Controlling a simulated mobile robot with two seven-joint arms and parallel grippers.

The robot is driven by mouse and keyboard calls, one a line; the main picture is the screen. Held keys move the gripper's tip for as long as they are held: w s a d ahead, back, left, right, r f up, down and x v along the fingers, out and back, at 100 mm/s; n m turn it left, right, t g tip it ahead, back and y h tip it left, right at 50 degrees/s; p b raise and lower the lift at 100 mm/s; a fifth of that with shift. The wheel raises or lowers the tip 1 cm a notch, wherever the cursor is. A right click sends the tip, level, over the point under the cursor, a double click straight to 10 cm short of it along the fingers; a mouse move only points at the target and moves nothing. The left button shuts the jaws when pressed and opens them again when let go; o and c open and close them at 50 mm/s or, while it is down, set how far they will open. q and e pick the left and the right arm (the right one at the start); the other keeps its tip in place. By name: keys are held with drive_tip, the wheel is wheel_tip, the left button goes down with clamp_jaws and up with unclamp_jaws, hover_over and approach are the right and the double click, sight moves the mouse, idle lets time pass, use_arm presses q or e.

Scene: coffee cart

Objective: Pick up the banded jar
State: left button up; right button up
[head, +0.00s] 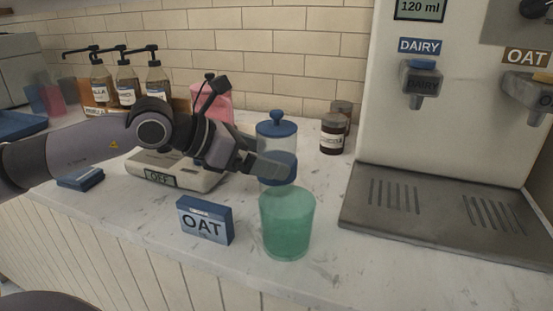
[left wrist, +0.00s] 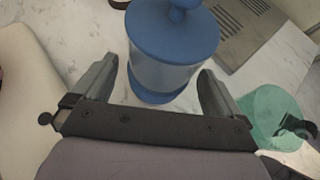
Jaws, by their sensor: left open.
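The banded jar (head: 277,133) stands upright on the white counter, clear-walled with a blue knobbed lid and a blue band low down. In the left wrist view the jar (left wrist: 174,38) shows from above, between and just beyond the two fingertips. My left gripper (head: 270,164) reaches in from the left at the jar's lower part. In the left wrist view the gripper (left wrist: 158,78) is open, with a gap visible on each side of the jar. Part of the jar is hidden behind a finger in the head view. My right gripper is not in view.
A green cup (head: 287,225) stands close in front of the jar. A blue OAT box (head: 205,222) is front left, and a scale (head: 172,178) lies under my left arm. Dark jars (head: 333,135) stand behind right. The dispenser's drip tray (head: 440,212) is at the right.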

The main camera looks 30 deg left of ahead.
use_arm(q)
drive_tip(key=shift+x, duration=0.8)
drive_tip(key=c, duration=1.4)
drive_tip(key=shift+r, duration=0.1)
drive_tip(key=shift+r, duration=0.1)
wheel_tip(320, 180, up, 20)
drive_tip(key=p, duration=0.5)
